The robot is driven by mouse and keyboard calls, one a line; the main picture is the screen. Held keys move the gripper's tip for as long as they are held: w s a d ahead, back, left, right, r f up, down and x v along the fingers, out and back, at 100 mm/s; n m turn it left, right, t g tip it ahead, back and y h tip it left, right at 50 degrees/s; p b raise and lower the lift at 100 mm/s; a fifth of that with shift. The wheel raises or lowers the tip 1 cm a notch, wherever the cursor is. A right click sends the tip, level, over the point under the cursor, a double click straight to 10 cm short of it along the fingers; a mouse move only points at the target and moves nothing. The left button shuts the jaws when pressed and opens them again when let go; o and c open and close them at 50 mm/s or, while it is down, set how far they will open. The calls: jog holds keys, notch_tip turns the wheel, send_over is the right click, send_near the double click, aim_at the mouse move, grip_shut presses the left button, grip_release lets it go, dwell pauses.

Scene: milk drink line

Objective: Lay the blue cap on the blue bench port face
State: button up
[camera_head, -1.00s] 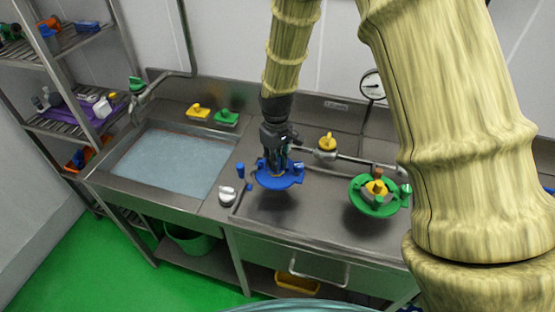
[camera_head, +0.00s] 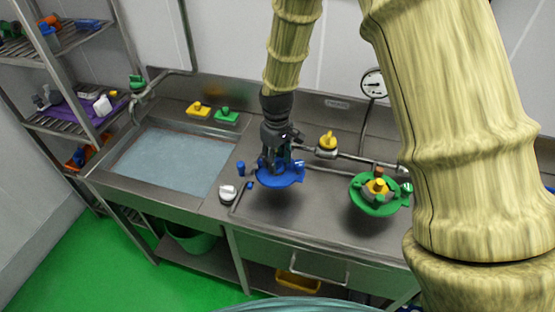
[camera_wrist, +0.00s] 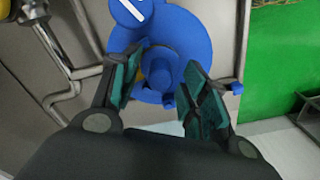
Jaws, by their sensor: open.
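The blue bench port (camera_head: 291,180) is a round blue flange with side lugs on the steel bench, and it shows large in the wrist view (camera_wrist: 192,32). A smaller round blue piece, which looks like the blue cap (camera_wrist: 160,60), lies over the middle of the port between my fingers. I cannot tell whether it sits flush on the face. My gripper (camera_wrist: 163,80) is open, pointing down at the port, with one finger on each side of this piece. In the head view my gripper (camera_head: 273,165) hides much of the port's middle.
A green port (camera_head: 366,207) stands to the right on the bench. A pipe with a yellow valve (camera_head: 327,142) runs behind. A blue peg (camera_head: 240,168) and a white-topped knob (camera_head: 228,193) stand left of the port. A water-filled sink (camera_head: 170,160) is farther left.

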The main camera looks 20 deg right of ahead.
notch_tip(320, 180, up, 12)
jog(key=shift+f, duration=0.25)
dwell(0.5)
